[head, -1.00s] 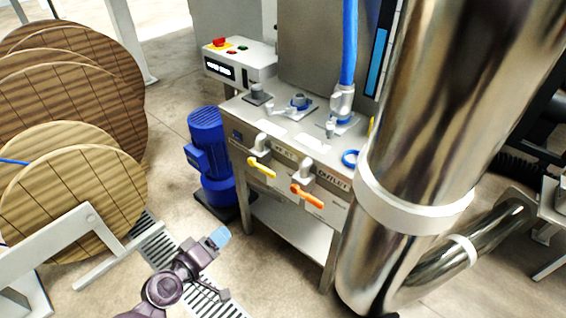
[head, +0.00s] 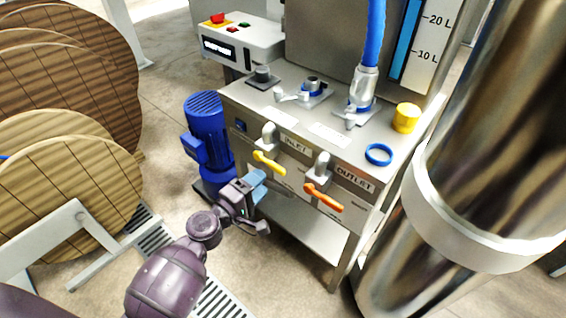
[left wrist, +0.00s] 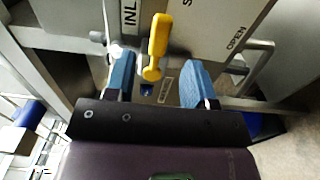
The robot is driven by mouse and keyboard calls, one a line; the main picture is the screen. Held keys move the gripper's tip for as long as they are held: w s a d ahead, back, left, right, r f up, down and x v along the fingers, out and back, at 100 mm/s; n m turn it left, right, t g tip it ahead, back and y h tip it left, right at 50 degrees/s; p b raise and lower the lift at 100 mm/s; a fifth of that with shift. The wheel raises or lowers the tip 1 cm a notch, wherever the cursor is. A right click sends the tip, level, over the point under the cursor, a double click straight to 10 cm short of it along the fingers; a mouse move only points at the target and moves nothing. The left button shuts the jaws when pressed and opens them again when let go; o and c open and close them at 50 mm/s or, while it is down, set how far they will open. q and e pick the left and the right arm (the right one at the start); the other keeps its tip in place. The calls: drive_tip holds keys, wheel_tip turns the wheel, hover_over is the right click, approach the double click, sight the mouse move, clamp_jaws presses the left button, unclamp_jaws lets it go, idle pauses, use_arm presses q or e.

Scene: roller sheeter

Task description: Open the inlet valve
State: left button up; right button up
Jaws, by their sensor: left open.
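The inlet valve has a yellow lever (head: 268,163) on the front panel of the steel machine, below the INLET label (head: 295,146). The lever slants down to the right. In the left wrist view the yellow lever (left wrist: 157,46) lies ahead, between the two blue fingertips and apart from them. My left gripper (head: 259,192) is open and empty, just below and in front of the lever; its spread fingers fill the middle of the left wrist view (left wrist: 155,82). The orange outlet lever (head: 323,198) is to the right of the yellow one. My right gripper is out of view.
A blue motor (head: 209,140) stands left of the machine. A large steel pipe (head: 490,130) stands close on the right. Wooden spools (head: 70,170) and a grey frame are at the left. A yellow cap (head: 406,117) and blue ring (head: 378,154) sit on the machine top.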

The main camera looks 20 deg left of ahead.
sight(275, 170)
use_arm(q)
drive_tip(key=x, duration=0.9)
clamp_jaws()
